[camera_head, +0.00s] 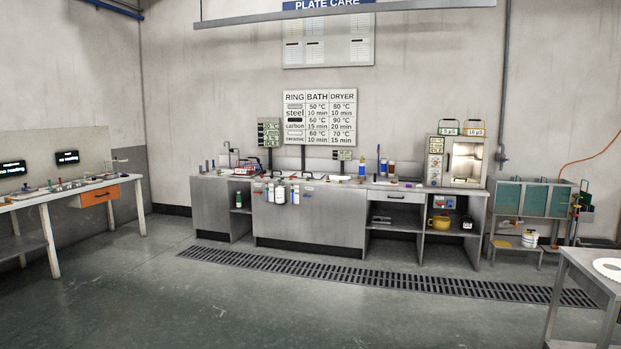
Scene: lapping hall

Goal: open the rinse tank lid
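I see the scene from some distance across the hall. Neither of my grippers is in view. No thing here can be read clearly as the rinse tank or its lid. A long steel wash counter (315,222) stands against the back wall, with small items on its top too small to make out. A teal-panelled unit (535,198) on a metal stand is to its right; I cannot tell whether it is a tank or has a lid.
A dryer-like cabinet (456,161) stands on the counter's right end. A floor grate (380,275) runs before the counter. A white-legged bench (50,195) is at left, a table (585,270) at front right. The middle floor is clear.

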